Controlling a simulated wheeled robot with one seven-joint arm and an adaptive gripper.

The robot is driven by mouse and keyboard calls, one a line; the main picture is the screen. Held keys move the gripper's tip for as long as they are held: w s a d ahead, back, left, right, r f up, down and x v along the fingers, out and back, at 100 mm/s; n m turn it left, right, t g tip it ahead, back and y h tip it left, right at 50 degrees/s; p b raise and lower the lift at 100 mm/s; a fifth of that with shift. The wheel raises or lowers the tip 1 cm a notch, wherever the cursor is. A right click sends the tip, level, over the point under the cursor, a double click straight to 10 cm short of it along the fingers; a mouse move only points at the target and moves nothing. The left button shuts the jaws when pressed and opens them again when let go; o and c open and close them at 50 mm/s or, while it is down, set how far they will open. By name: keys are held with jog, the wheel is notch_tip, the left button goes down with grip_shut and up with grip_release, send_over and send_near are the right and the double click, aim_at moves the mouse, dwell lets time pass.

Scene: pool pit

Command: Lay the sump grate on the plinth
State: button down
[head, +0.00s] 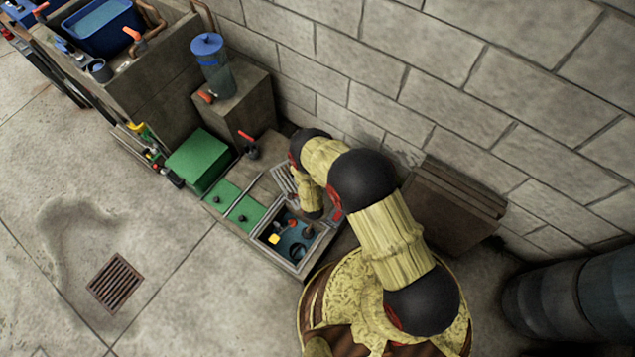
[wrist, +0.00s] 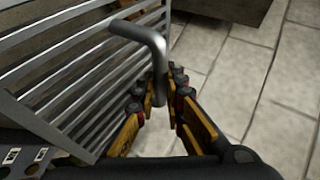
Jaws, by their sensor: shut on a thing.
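The sump grate (wrist: 75,75) is a grey metal grate of parallel bars with a bent rod handle (wrist: 150,38). It fills the left of the wrist view, tilted. My gripper (wrist: 162,95) is shut on the lower end of that handle. In the head view part of the grate (head: 284,180) shows beside my arm, near the open pit (head: 290,243); my arm hides the rest and most of the gripper. A concrete block (head: 243,108) stands by the wall with a blue-lidded canister (head: 207,50) on it. I cannot tell which block is the plinth.
Two green lids (head: 221,195) and a green box (head: 199,160) lie left of the pit. A red-handled valve (head: 250,147) stands behind them. Brown slabs (head: 455,205) lean at the wall. A floor drain (head: 116,282) lies in clear floor at left.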

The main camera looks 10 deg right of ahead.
jog(key=w+d+f+b, duration=0.1)
jog(key=d, duration=0.1)
jog(key=w+d+f+b, duration=0.1)
jog(key=d, duration=0.2)
jog(key=w+d+f+b, duration=0.1)
jog(key=d+f, duration=0.1)
jog(key=shift+w+d, duration=0.15)
jog(key=shift+d, duration=0.15)
jog(key=d+f+b, duration=0.1)
jog(key=w+d+f+b, duration=0.1)
jog(key=d+f, duration=0.1)
jog(key=w+d+f+b, duration=0.1)
jog(key=f, duration=0.1)
jog(key=shift+d+f, duration=0.25)
jog(key=shift+d, duration=0.1)
notch_tip(320, 180, down, 4)
jog(key=shift+w+d+r+b, duration=0.15)
jog(key=shift+r+b, duration=0.1)
jog(key=shift+b, duration=0.55)
jog(key=c, duration=1.9)
grip_release()
